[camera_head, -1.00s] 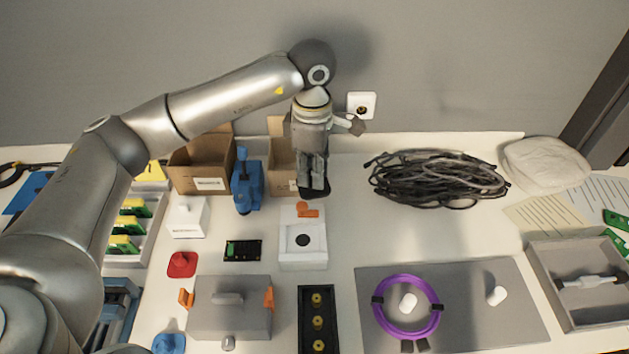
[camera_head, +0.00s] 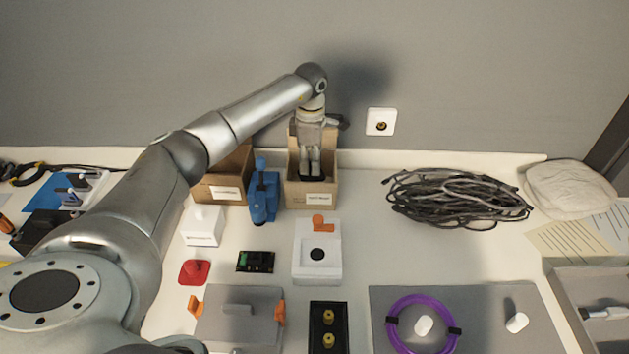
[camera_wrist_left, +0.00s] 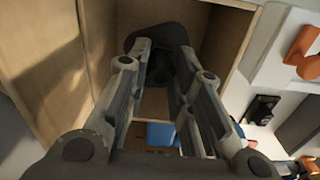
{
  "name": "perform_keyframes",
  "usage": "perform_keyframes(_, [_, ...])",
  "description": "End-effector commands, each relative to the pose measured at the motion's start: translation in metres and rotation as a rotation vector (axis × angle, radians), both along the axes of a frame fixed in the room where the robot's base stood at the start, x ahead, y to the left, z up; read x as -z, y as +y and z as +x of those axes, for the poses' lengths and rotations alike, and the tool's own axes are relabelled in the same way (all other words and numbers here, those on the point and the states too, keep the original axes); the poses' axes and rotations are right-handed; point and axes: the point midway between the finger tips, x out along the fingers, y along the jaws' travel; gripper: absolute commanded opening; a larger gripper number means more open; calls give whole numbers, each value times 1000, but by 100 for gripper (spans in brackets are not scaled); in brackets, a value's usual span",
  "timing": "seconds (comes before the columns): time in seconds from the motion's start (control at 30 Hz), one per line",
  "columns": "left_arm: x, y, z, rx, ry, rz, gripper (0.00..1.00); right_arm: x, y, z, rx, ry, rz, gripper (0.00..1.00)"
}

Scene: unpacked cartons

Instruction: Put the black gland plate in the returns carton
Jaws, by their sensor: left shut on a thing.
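My left gripper (camera_head: 312,166) points down into the open top of the right-hand cardboard carton (camera_head: 313,199). It is shut on the black gland plate (camera_wrist_left: 152,35), which shows dark at the fingertips in the left wrist view. In that view the carton's brown walls (camera_wrist_left: 218,48) surround the plate and fingers (camera_wrist_left: 165,58). In the head view the fingers and carton front hide most of the plate. I cannot tell whether it touches the carton floor. A second open carton (camera_head: 219,192) stands to the left. Both cartons carry white labels too small to read. My right gripper is not in view.
A blue tool (camera_head: 263,195) stands between the carton fronts. A white box with an orange part (camera_head: 318,261) is in front of the right-hand carton. A black cable coil (camera_head: 455,198) lies to the right, with bare table between.

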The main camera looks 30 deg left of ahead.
Motion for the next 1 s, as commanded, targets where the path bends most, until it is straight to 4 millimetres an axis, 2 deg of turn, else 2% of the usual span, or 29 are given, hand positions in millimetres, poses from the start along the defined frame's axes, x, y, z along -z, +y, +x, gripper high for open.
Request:
perform_keyframes(0.1, [14, -1, 0, 0, 0, -2, 0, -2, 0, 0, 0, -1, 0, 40])
perform_keyframes(0.27, [26, -1, 0, 1, 0, -1, 0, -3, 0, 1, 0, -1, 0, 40])
perform_keyframes(0.47, [53, -1, 0, 0, 1, -3, 0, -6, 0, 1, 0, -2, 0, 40])
perform_keyframes(0.87, [61, -1, 0, 1, -2, -1, 0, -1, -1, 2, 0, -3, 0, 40])
perform_keyframes(0.9, [59, -1, 0, 1, -2, -1, 27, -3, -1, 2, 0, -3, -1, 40])
perform_keyframes(1.0, [59, -1, 0, 1, -2, -1, 40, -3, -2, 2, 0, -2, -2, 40])
